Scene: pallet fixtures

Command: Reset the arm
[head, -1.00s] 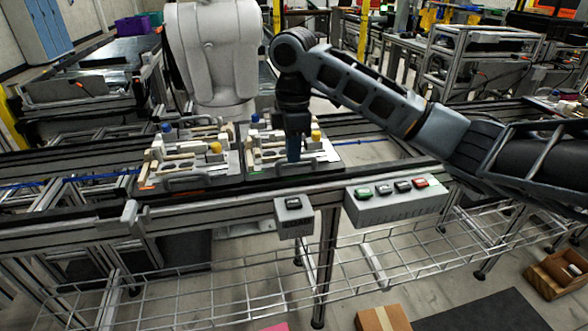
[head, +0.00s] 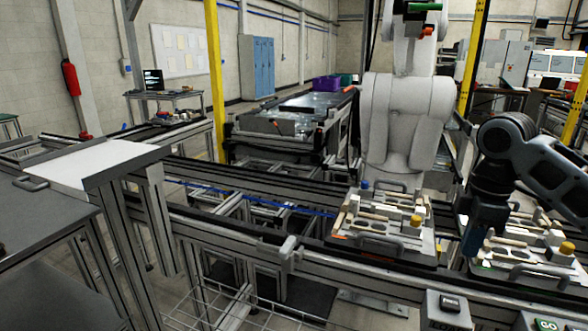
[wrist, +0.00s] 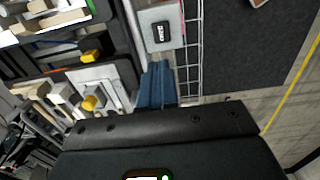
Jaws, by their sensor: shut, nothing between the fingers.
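My gripper (head: 472,241) points down at the left edge of the right pallet fixture, its blue fingers closed together and empty. The fingers also show in the wrist view (wrist: 157,84). The right pallet fixture (head: 542,278) holds light wooden-looking and metal parts and a yellow knob; my arm hides part of it. The left pallet fixture (head: 372,246) carries similar parts, apart from my gripper. Whether the fingertips touch anything cannot be told.
Both fixtures sit on a conveyor rail (head: 330,272). A grey button box (head: 446,308) hangs at its front. A white robot arm (head: 400,125) stands behind the fixtures. A grey table (head: 45,215) stands at the left.

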